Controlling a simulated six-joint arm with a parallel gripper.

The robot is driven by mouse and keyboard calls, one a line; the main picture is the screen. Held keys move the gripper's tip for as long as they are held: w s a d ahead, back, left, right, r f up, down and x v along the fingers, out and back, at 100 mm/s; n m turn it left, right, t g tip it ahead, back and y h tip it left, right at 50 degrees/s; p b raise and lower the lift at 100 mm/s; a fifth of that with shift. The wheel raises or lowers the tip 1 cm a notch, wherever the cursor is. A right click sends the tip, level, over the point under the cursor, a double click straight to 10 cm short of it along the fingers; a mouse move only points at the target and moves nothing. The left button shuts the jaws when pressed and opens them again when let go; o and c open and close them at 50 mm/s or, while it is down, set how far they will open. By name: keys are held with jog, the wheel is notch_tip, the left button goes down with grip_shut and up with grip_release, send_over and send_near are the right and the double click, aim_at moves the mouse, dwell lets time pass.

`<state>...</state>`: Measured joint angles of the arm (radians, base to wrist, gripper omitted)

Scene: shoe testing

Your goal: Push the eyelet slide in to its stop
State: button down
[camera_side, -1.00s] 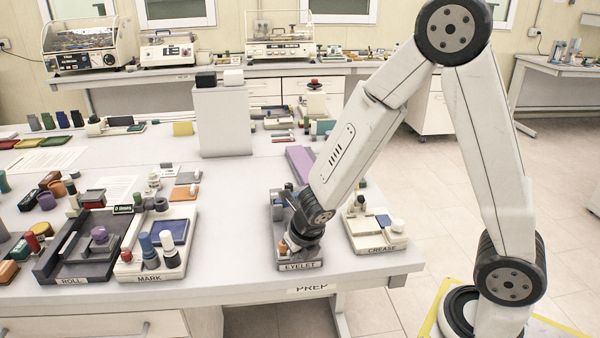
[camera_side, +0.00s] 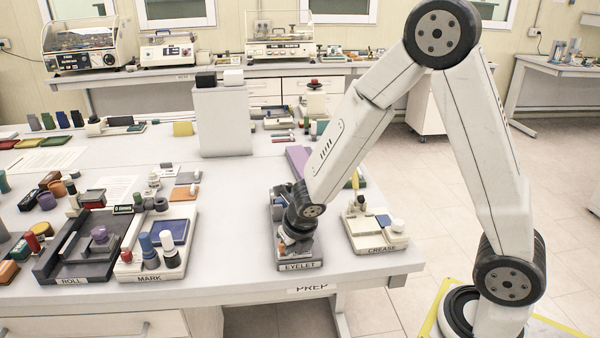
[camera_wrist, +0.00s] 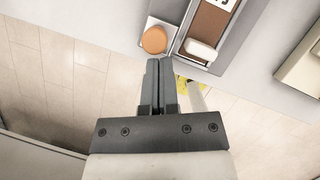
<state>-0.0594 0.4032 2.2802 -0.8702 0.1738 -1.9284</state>
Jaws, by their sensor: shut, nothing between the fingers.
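The eyelet station (camera_side: 300,266) stands near the front edge of the table, its label facing the side camera. In the wrist view it shows as a grey tray (camera_wrist: 232,42) with a brown-floored channel (camera_wrist: 208,25). A pale rounded block (camera_wrist: 201,49), which looks like the slide, sits at the near end of that channel. An orange round knob (camera_wrist: 154,40) sits on a white base left of the channel. My gripper (camera_wrist: 160,62) is shut and empty, its fingertips close to the knob and left of the block. I cannot tell whether they touch anything. My wrist hides much of the station in the side view.
The crease station (camera_side: 378,232) stands close to the right. The mark station (camera_side: 150,262) and the roll station (camera_side: 75,265) stand to the left. The bare tabletop (camera_side: 235,220) between mark and eyelet is free. The table's front edge is close.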

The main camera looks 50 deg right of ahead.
jog(key=shift+w+d, duration=1.8)
jog(key=shift+s, duration=0.2)
jog(key=shift+s+a, duration=0.3)
jog(key=shift+s, duration=0.55)
jog(key=shift+s+a, duration=0.3)
jog(key=shift+s, duration=0.5)
jog(key=v, duration=1)
jog(key=shift+s+a, duration=0.15)
jog(key=shift+a, duration=0.05)
jog(key=shift+s+a, duration=0.1)
jog(key=shift+a, duration=0.05)
jog(key=shift+f, duration=0.1)
